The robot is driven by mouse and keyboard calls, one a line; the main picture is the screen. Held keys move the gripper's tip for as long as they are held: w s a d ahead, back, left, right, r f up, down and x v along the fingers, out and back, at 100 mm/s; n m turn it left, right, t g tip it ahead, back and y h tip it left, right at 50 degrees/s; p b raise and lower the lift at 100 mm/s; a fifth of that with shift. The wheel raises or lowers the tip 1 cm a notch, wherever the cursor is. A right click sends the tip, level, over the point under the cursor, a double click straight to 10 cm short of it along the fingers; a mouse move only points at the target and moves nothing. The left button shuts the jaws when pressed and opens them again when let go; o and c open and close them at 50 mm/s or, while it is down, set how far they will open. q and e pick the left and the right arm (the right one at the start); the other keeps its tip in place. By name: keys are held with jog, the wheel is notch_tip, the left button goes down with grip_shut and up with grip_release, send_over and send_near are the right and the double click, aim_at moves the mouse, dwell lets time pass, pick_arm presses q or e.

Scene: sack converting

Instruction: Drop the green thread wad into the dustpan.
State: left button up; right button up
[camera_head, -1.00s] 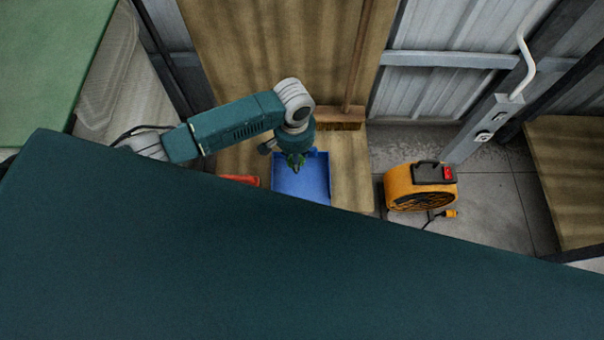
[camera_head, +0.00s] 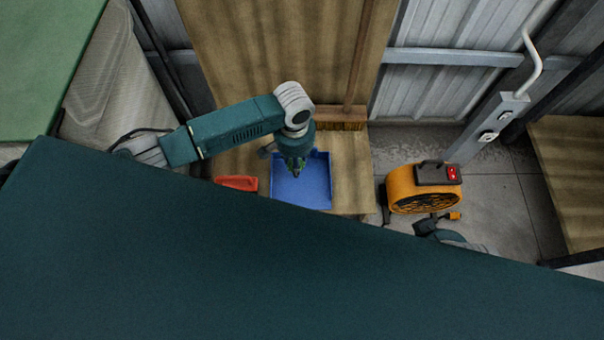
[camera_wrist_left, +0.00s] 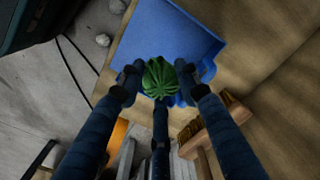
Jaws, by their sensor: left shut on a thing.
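The green thread wad (camera_wrist_left: 160,77) is a round, ridged bundle between the fingers of my left gripper (camera_wrist_left: 158,82) in the left wrist view. The left gripper is shut on it. In the head view the left gripper (camera_head: 296,168) hangs over the blue dustpan (camera_head: 313,188), near its back left part, and hides most of the wad. The dustpan lies on a wooden surface and also shows behind the wad in the left wrist view (camera_wrist_left: 165,35). At the right of the head view, a dark part of my right arm shows, but I cannot tell its fingers' state.
A red object (camera_head: 237,183) lies left of the dustpan. A broom (camera_head: 341,118) stands behind it against a wooden panel. An orange fan-like machine (camera_head: 424,189) stands on the floor to the right, beside a grey post (camera_head: 487,125).

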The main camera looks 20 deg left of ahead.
pick_arm(q)
jog(key=o, duration=0.8)
jog(key=shift+c, duration=0.2)
jog(key=shift+r, duration=0.1)
notch_tip(320, 180, up, 12)
